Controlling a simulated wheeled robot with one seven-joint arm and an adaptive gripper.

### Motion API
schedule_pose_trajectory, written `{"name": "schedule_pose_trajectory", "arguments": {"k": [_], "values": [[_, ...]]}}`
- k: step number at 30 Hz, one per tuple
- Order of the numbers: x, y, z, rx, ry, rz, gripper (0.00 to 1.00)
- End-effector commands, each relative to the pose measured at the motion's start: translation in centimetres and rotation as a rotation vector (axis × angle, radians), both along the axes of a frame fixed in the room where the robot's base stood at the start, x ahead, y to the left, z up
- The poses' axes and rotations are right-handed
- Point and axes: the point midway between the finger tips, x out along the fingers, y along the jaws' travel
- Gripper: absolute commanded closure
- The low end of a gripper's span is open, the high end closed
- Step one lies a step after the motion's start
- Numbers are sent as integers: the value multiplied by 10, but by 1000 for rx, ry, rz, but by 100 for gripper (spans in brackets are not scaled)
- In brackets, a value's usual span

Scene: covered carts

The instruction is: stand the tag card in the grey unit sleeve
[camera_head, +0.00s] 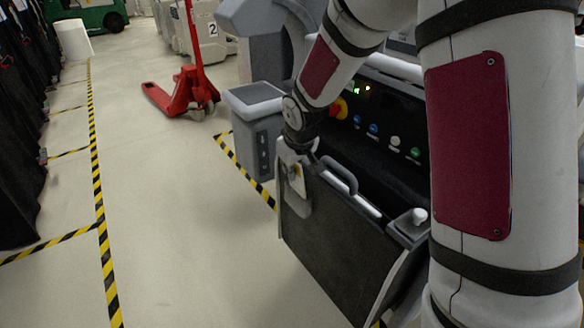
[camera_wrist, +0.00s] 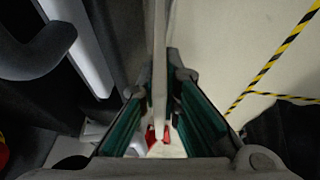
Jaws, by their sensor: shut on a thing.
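My gripper (camera_head: 298,154) is at the top left of the dark front panel of a cart, pointing down.
The cart's panel (camera_head: 332,232) has a grey handle (camera_head: 340,176) right of my gripper, with lit buttons (camera_head: 373,130) behind. A grey bin-like unit (camera_head: 257,125) and a red pallet jack (camera_head: 187,88) stand beyond. The floor at left is open, with yellow-black tape (camera_head: 98,190).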

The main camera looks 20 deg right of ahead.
Motion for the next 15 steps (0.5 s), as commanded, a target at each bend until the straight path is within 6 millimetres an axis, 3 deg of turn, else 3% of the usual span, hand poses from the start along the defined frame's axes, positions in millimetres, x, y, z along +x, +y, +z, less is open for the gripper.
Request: {"name": "schedule_pose_trajectory", "arguments": {"k": [6, 9, 15], "values": [[0, 0, 0, 0, 0, 0, 100], [0, 0, 0, 0, 0, 0, 74], [0, 0, 0, 0, 0, 0, 71]]}}
